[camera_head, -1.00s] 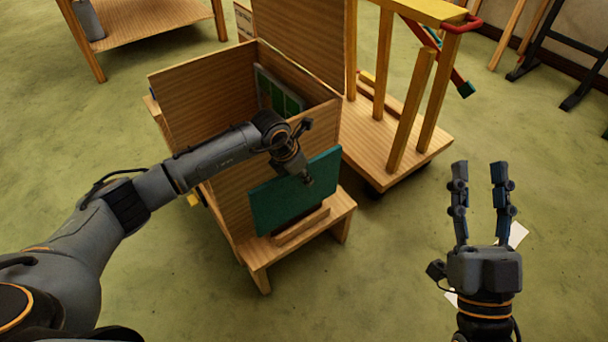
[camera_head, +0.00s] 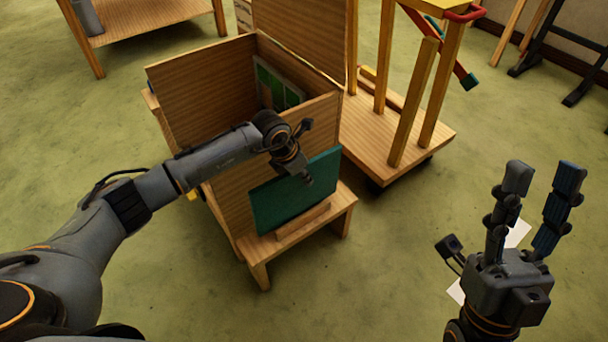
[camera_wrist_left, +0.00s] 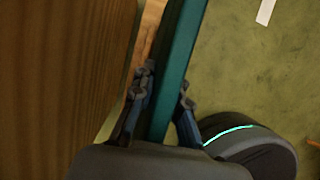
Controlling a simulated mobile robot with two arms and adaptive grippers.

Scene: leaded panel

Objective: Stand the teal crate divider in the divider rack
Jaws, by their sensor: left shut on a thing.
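The teal crate divider (camera_head: 290,200) stands roughly upright on edge in front of the wooden box's near wall. My left gripper (camera_head: 304,172) is shut on its upper edge. In the left wrist view the divider (camera_wrist_left: 176,65) runs between the two fingers (camera_wrist_left: 165,88), beside a wooden wall. The divider rack (camera_head: 302,222) shows as a low wooden rail on the ledge. The divider's lower edge meets the rail's top and appears to be behind it; how deep it sits is hidden. My right gripper (camera_head: 543,178) is open and empty at the right, away from the rack.
The wooden box (camera_head: 195,95) behind the divider holds a green panel (camera_head: 277,85). A wooden cart (camera_head: 400,150) with uprights stands just right of it. A table (camera_head: 150,18) is at the back left.

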